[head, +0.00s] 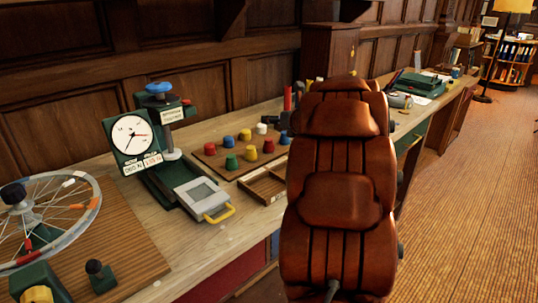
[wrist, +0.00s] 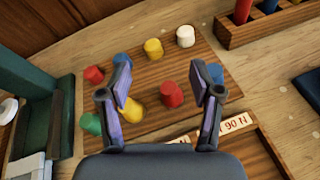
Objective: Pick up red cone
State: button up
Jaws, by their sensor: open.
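A red cone (head: 268,145) stands in the front row of cones on a brown wooden board (head: 216,163). In the wrist view this red cone (wrist: 172,94) appears between the two fingers of my open, empty gripper (wrist: 160,80). I cannot tell how far above it the fingers are. A second red cone (head: 210,149) stands at the left end of the back row. It shows left of the left finger in the wrist view (wrist: 94,75).
A yellow cone (wrist: 137,108) and a blue cone (wrist: 216,72) flank the front red cone, both close to my fingers. A wooden tray (head: 265,186) lies in front of the board. A brown leather chair (head: 340,200) blocks part of the desk. A green dial device (head: 135,140) stands left.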

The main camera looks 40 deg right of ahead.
aim_at(271, 140)
jog(key=s+f+n+y, duration=0.2)
jog(key=f+n, duration=0.1)
jog(key=f+n+y+b, duration=0.1)
jog(key=f, duration=0.1)
jog(key=shift+s+d+f+n, duration=0.1)
jog(key=shift+s+f+n, duration=0.15)
jog(key=shift+s+n, duration=0.15)
jog(key=shift+w+f, duration=0.3)
jog(key=shift+w, duration=0.3)
jog(key=shift+f+p+x, duration=0.15)
jog(key=shift+p+x, duration=0.15)
jog(key=shift+x, duration=1.3)
jog(key=shift+f+p+x, duration=0.1)
jog(key=shift+p+x, duration=0.15)
jog(key=shift+x, duration=1.3)
jog(key=shift+s+d, duration=0.15)
grip_shut()
